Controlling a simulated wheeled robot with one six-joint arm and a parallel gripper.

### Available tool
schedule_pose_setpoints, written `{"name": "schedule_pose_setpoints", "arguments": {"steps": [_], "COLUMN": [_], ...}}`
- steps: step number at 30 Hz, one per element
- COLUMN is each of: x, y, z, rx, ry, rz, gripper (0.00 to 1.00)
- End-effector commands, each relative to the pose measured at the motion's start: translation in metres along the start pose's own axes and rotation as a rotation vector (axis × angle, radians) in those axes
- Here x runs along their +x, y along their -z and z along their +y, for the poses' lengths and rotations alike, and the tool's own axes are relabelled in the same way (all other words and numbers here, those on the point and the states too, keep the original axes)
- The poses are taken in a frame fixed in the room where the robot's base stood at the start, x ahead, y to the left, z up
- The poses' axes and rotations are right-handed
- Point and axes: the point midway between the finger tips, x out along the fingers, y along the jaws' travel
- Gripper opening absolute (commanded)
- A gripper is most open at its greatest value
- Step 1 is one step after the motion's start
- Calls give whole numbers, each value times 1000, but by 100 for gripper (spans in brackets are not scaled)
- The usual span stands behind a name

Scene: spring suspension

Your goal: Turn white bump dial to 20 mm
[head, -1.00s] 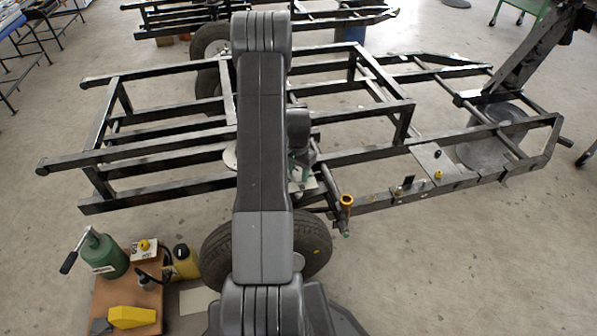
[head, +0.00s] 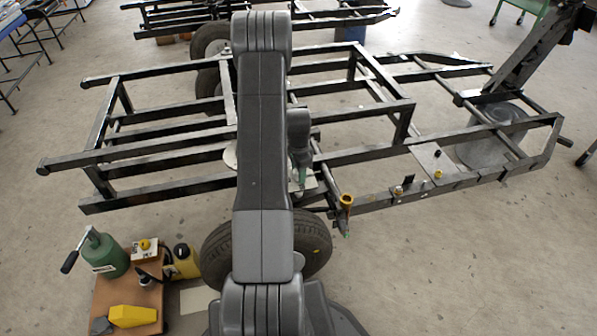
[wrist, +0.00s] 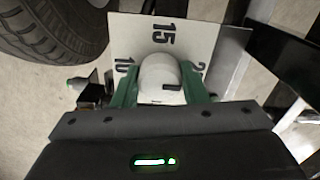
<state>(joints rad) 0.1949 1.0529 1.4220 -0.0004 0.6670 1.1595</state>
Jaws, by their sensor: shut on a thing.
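In the wrist view, the white bump dial (wrist: 158,72) sits between the two green fingers of my gripper (wrist: 160,85), which is shut on it. A short black mark shows on the right half of the dial. Behind it is a white scale plate (wrist: 195,40) with 15 at the top, 10 at the left and a partly hidden number starting with 2 at the right. In the head view, my gripper (head: 300,176) points down beside the frame above the tyre; the dial cannot be made out there.
A black tyre (wrist: 50,32) is close at the upper left of the wrist view. The dark steel frame (head: 360,155) surrounds the gripper area. A yellow-topped fitting (head: 346,200) stands nearby. A cart with a green jack (head: 108,258) is at lower left. Open floor lies at right.

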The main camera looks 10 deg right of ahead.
Motion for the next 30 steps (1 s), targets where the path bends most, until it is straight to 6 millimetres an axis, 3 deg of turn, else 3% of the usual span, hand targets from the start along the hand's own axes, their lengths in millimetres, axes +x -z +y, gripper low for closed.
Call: {"name": "schedule_pose_setpoints", "arguments": {"steps": [9, 10, 13, 23, 26, 30], "x": [-1, -1, -1, -3, -13, -41], "y": [0, 0, 0, 0, 0, 0], "z": [-1, -1, -1, 0, -1, -1], "rx": [4, 4, 4, 2, 2, 2], "ry": [2, 2, 2, 1, 2, 3], "rz": [1, 1, 1, 0, 1, 1], "gripper": [16, 41, 61, 61, 61, 61]}}
